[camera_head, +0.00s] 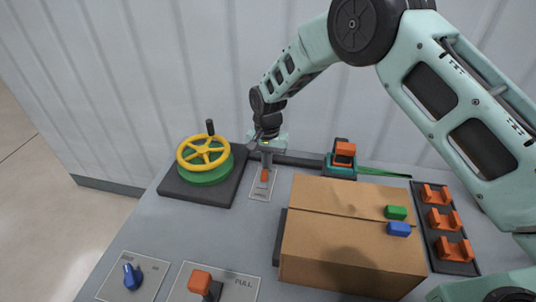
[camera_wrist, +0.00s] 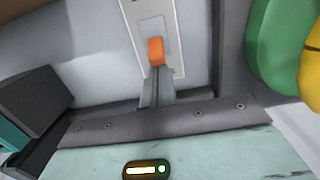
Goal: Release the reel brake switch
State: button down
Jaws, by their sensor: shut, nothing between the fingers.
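The likely reel brake switch is a small orange toggle (camera_head: 265,175) on a pale labelled plate (camera_head: 260,188), just right of the yellow handwheel; the label is too small to read. It also shows as an orange block (camera_wrist: 156,51) in the wrist view. My gripper (camera_head: 266,160) is directly above it, pointing down. In the wrist view the shut fingertips (camera_wrist: 157,74) are right at the orange toggle, touching it or very close. Nothing is held between the fingers. The toggle's base is partly hidden by the fingers.
A yellow handwheel (camera_head: 203,151) on a green reel (camera_head: 207,170) stands close left. A cardboard box (camera_head: 340,250) carrying green and blue blocks stands to the right. A teal device (camera_head: 341,168) with an orange top is behind. Blue and orange controls (camera_head: 132,276) are in front.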

aim_at(265, 170)
jog(key=shift+s+a+r+t+b, duration=0.2)
jog(key=shift+s+t+b, duration=0.25)
jog(key=shift+t+b, duration=0.3)
dwell(0.4)
jog(key=shift+s+a+r+t+h+b, duration=0.15)
jog(key=shift+s+t+h+b, duration=0.3)
jog(key=shift+t, duration=0.3)
jog(key=shift+s+a+r+b, duration=0.1)
jog(key=shift+s+r+b, duration=0.15)
jog(key=shift+s+b, duration=0.25)
jog(key=shift+r, duration=0.1)
jog(key=shift+s+r+p, duration=0.1)
jog(key=shift+r+p, duration=0.55)
jog(key=shift+r, duration=0.1)
notch_tip(265, 170, up, 17)
jog(key=s+b, duration=0.2)
jog(key=b, duration=0.1)
jog(key=shift+s+a, duration=0.4)
